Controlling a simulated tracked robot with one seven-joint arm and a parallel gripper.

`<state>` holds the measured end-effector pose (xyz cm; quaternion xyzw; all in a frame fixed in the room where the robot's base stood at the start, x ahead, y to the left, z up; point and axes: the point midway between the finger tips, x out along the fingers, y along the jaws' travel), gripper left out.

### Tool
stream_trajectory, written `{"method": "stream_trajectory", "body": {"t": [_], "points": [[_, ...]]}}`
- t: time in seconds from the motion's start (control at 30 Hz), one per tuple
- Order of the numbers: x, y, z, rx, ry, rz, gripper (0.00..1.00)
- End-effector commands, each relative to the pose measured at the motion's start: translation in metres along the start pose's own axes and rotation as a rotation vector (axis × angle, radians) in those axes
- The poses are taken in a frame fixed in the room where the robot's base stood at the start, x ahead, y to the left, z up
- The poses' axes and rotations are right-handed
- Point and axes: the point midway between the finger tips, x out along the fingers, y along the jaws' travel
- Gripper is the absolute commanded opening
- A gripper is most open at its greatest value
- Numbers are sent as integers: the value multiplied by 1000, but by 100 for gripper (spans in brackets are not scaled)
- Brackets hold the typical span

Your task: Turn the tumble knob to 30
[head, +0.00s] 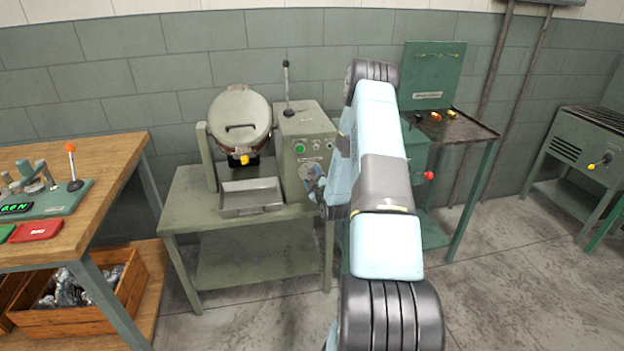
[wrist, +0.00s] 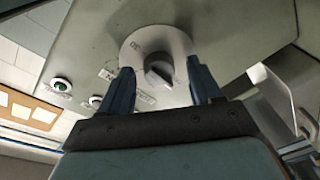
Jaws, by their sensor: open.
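The tumble knob (wrist: 159,70) is a dark grey knob with a raised grip bar, set on a pale round dial plate (wrist: 138,48) on the machine's panel. In the wrist view my gripper (wrist: 158,80) is open, with one blue finger on each side of the dial, apart from the knob. I cannot tell how far the fingertips are from the panel. The dial's markings are too small to read.
A round drum (head: 240,118) and a metal tray (head: 250,197) stand left of the control box, with an upright lever (head: 287,85) on top. A wooden bench (head: 105,190) is at left, a green stand (head: 433,75) at right.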

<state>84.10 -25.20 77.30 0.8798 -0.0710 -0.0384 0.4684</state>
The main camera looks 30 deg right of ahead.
Motion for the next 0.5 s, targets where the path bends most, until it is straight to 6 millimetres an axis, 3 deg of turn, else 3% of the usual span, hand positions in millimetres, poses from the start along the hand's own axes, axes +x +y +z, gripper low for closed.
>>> {"method": "stream_trajectory", "body": {"t": [0.27,0.5], "points": [[2,0,0,0,0,0,64],[2,0,0,0,0,0,43]]}}
